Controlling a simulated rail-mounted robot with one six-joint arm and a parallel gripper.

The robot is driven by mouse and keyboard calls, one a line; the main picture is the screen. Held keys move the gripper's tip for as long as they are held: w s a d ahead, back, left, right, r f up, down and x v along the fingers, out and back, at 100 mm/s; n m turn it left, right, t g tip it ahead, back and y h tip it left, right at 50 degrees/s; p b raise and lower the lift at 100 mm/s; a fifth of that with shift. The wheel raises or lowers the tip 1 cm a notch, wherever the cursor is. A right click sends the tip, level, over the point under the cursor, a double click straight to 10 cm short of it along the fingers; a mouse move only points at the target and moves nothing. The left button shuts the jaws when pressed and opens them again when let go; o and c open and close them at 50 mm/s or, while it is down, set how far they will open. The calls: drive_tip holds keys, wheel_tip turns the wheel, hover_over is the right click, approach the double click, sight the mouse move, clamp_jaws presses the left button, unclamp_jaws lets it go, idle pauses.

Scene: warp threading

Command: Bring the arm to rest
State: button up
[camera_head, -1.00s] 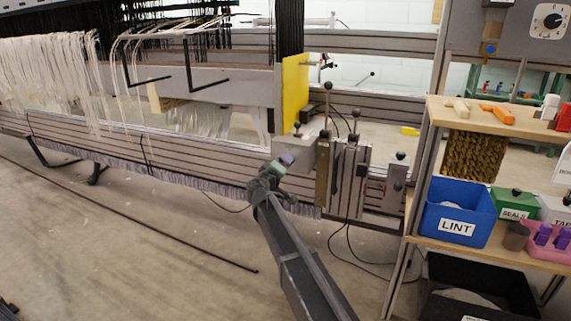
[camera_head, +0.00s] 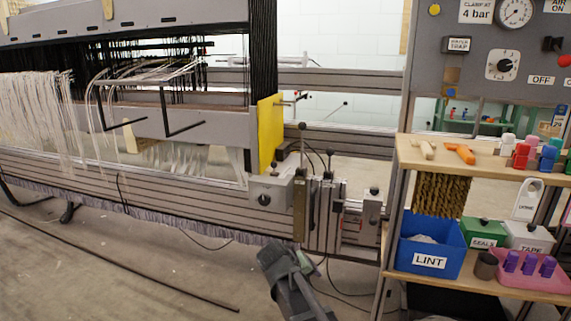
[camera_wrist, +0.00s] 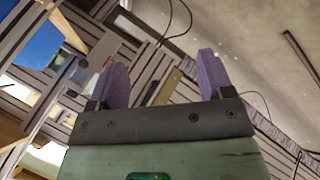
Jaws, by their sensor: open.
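My gripper (camera_wrist: 162,75) shows in the wrist view with its two purple fingers wide apart and nothing between them. In the head view my arm's end (camera_head: 285,265) is low in the middle, in front of the loom frame's lower rail (camera_head: 190,196). The fingertips cannot be made out in that view. The gripper appears clear of the metal clamp blocks (camera_head: 325,215) on the rail, left of the shelf.
White warp threads (camera_head: 40,112) hang from the loom at the left. At the right stands a shelf (camera_head: 480,160) with a blue LINT bin (camera_head: 420,247), a green SEALS box (camera_head: 484,233) and a pink tray (camera_head: 535,282). The floor (camera_head: 120,270) in front is mostly bare.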

drive_tip(key=s+d+r+m+g+y+p, duration=0.25)
drive_tip(key=s+d+r+p, duration=0.4)
drive_tip(key=s, duration=0.35)
drive_tip(key=s+d+r+m+g+y+p, duration=0.1)
drive_tip(key=s+d+r+g+y+p, duration=0.2)
drive_tip(key=s+d+r+p, duration=0.45)
wheel_tip(320, 180, up, 36)
drive_tip(key=s+p, duration=0.1)
drive_tip(key=p, duration=3.5)
drive_tip(key=shift+s+a+p, duration=0.3)
drive_tip(key=shift+a, duration=0.05)
